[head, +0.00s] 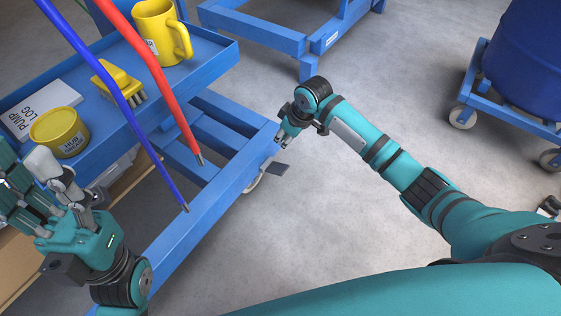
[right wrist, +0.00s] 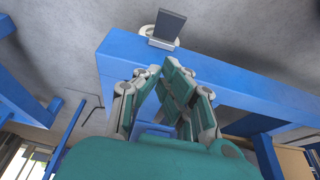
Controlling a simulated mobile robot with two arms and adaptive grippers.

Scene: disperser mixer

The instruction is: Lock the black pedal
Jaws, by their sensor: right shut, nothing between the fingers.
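The black pedal (head: 280,169) is a small dark flat plate at the white caster under the blue cart's lower beam. It also shows in the right wrist view (right wrist: 169,25), beyond the blue beam, with the white caster parts around its base. My right gripper (head: 285,138) is shut and empty, just above the beam and the pedal in the head view. In the right wrist view its fingertips (right wrist: 160,68) meet short of the pedal, apart from it. My left gripper (head: 35,185) is open and empty at the lower left, beside the cart's tray.
The blue cart tray (head: 218,52) holds a yellow mug (head: 160,32), a yellow brush (head: 119,80), a yellow tin (head: 59,131) and a pump log (head: 35,108). Blue (head: 105,60) and red (head: 155,66) hoses hang in front.

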